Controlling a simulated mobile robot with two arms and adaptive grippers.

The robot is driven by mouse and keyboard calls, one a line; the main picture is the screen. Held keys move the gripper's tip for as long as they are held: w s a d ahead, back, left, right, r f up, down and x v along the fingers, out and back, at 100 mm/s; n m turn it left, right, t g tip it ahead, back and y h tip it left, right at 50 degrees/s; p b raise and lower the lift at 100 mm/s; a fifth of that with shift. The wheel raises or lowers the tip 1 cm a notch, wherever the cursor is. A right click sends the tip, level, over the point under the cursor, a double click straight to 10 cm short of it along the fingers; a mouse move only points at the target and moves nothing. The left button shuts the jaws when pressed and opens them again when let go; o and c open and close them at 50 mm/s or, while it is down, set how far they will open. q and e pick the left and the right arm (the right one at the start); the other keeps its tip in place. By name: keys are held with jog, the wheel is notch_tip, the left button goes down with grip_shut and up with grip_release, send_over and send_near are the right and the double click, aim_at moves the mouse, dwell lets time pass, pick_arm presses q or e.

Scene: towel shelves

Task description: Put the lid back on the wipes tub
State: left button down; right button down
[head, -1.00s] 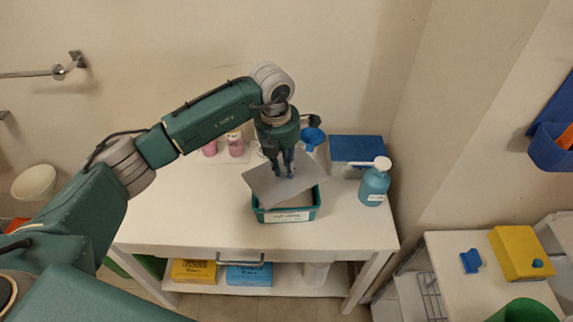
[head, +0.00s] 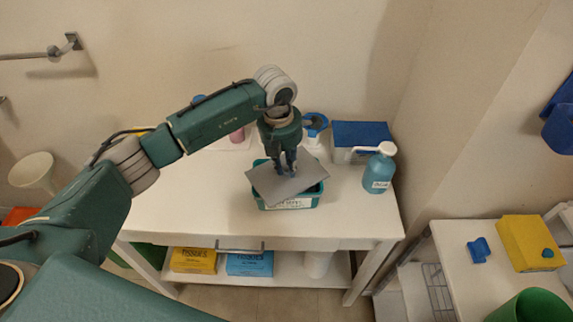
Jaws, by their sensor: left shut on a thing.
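The wipes tub (head: 290,203) is a teal open box with a white label on its front, on the white table. The lid (head: 300,183) is a flat grey panel. My left gripper (head: 285,170) points down and is shut on the lid near its middle. The lid is over the tub, turned so its corners stick out past the rim at left and right. Whether it touches the rim I cannot tell. My right gripper is not in view.
On the white table (head: 190,205), a blue pump bottle (head: 377,172) stands right of the tub, with a blue-lidded box (head: 360,137) behind it. The table's left side is clear. A lower shelf holds a yellow box (head: 194,260) and a blue box (head: 250,263).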

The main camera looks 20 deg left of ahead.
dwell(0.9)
pick_arm(q)
jog(key=shift+b, duration=0.4)
dwell(0.5)
jog(key=shift+f+b, duration=0.2)
jog(key=shift+b, duration=0.3)
dwell(0.6)
dwell(0.4)
jog(key=c, duration=1)
grip_release()
jog(key=shift+c, duration=0.2)
jog(key=shift+r, duration=0.15)
